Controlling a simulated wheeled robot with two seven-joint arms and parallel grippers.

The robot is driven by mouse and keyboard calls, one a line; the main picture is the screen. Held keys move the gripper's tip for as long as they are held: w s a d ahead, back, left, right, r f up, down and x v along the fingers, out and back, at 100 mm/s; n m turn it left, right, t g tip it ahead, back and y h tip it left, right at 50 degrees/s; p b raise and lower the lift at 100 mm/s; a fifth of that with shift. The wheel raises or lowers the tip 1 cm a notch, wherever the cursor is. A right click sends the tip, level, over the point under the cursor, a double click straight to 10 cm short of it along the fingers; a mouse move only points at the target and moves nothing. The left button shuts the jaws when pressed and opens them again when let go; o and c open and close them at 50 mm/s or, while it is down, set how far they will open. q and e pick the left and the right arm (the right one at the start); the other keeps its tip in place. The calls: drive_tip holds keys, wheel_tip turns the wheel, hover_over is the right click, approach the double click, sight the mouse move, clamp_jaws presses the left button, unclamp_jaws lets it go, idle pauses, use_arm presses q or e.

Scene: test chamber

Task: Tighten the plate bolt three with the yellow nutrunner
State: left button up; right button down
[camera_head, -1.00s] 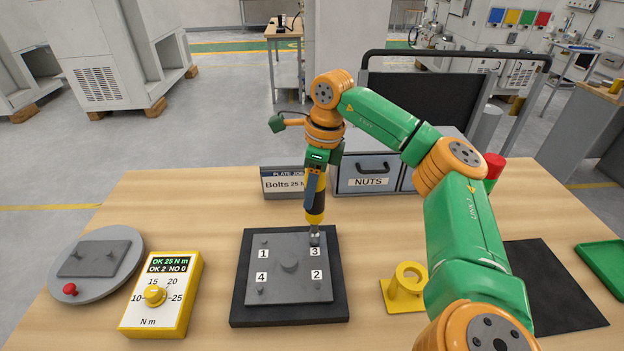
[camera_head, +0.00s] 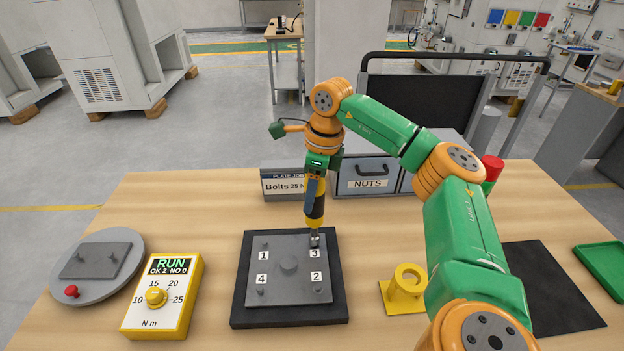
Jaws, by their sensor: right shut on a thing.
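The yellow nutrunner (camera_head: 315,208) is upright in my right gripper (camera_head: 319,172), which is shut on it. Its dark socket points down onto the bolt position labelled 3 on the grey plate (camera_head: 275,282); the bolt there is hidden by the socket. The plate lies on a black base (camera_head: 338,300) and has numbers 1, 3, 4 and 2 by its corners, with a round boss in the middle. The yellow controller (camera_head: 160,297) at the left reads RUN, with OK 2 NO 0 below; its dial points up. My left gripper is not in view.
A round grey disc with a plate and red knob (camera_head: 71,292) is at the left. The empty yellow holder (camera_head: 404,290) stands right of the plate. Behind are the job sign (camera_head: 283,185) and NUTS bin (camera_head: 367,176). A black mat (camera_head: 555,290) and green tray (camera_head: 602,258) lie right.

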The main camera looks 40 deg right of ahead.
drive_tip(key=shift+s+a+f, duration=0.1)
drive_tip(key=shift+s+f, duration=0.05)
drive_tip(key=shift+f, duration=0.05)
idle(1.1)
wheel_tip(320, 180, up, 5)
drive_tip(key=p, duration=0.5)
drive_tip(key=shift+r, duration=0.1)
drive_tip(key=shift+w+r, duration=0.2)
drive_tip(key=shift+r, duration=0.75)
